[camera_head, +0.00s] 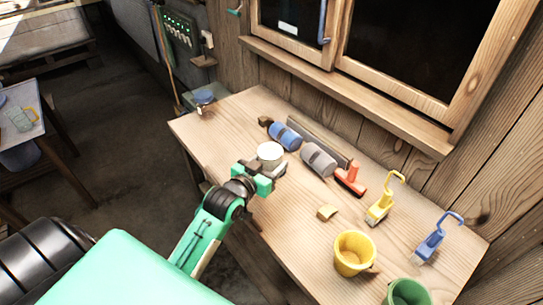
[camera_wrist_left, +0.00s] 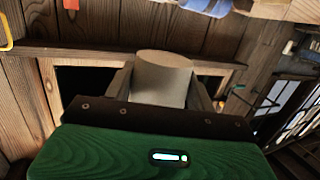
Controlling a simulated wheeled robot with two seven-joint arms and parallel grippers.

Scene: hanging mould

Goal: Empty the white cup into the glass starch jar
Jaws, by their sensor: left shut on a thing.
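My left gripper (camera_head: 264,172) is shut on the white cup (camera_head: 270,151) and holds it by the far-left part of the wooden table (camera_head: 225,128). In the left wrist view the cup (camera_wrist_left: 162,82) shows as a pale cylinder between the two fingers. Its contents cannot be made out. I cannot clearly identify the glass starch jar. A clear, glassy vessel (camera_head: 21,119) stands on a small side table at the far left, apart from the gripper. My right gripper is not in view.
A wooden wall with a window lies behind.

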